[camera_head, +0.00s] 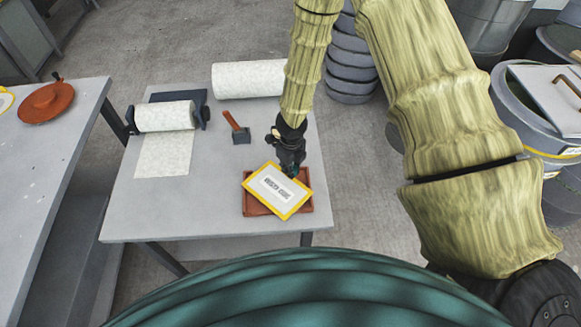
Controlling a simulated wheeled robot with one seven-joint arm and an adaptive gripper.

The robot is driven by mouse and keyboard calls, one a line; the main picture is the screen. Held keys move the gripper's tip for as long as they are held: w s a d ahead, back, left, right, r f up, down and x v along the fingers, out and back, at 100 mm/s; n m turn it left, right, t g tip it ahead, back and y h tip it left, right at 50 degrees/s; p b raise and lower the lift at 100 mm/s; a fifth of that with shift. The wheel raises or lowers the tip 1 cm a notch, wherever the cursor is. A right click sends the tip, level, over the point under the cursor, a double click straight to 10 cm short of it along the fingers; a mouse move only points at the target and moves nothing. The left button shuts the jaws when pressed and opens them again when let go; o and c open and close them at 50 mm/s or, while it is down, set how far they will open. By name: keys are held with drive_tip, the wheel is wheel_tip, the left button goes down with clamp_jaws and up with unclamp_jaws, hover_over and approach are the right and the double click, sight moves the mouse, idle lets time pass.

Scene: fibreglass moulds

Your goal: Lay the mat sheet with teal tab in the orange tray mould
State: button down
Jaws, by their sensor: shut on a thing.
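The mat sheet (272,197) is white with a yellow border and dark print in its middle. My black gripper (290,171) is shut on its far edge, where a small bit of teal shows by the fingers. The orange tray mould (254,209) is on the table, largely hidden under the sheet. The sheet is turned relative to the tray, and its near corner reaches past the tray's front rim. I cannot tell whether the sheet touches the tray or hangs above it.
Another table at left carries a round orange mould (46,102). Grey bins (545,95) stand at right.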

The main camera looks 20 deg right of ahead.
drive_tip(key=shift+s+f, duration=0.2)
drive_tip(key=shift+f, duration=0.15)
drive_tip(key=shift+n, duration=0.3)
drive_tip(key=shift+n+b, duration=0.9)
drive_tip(key=shift+n, duration=0.4)
drive_tip(key=shift+n+b, duration=0.3)
drive_tip(key=shift+b, duration=0.05)
drive_tip(key=shift+n+t+y+b, duration=0.3)
drive_tip(key=shift+n+b, duration=2.5)
drive_tip(key=shift+b, duration=1)
drive_tip(key=shift+a, duration=0.25)
drive_tip(key=shift+w+a+p, duration=0.4)
drive_tip(key=shift+a+p, duration=0.05)
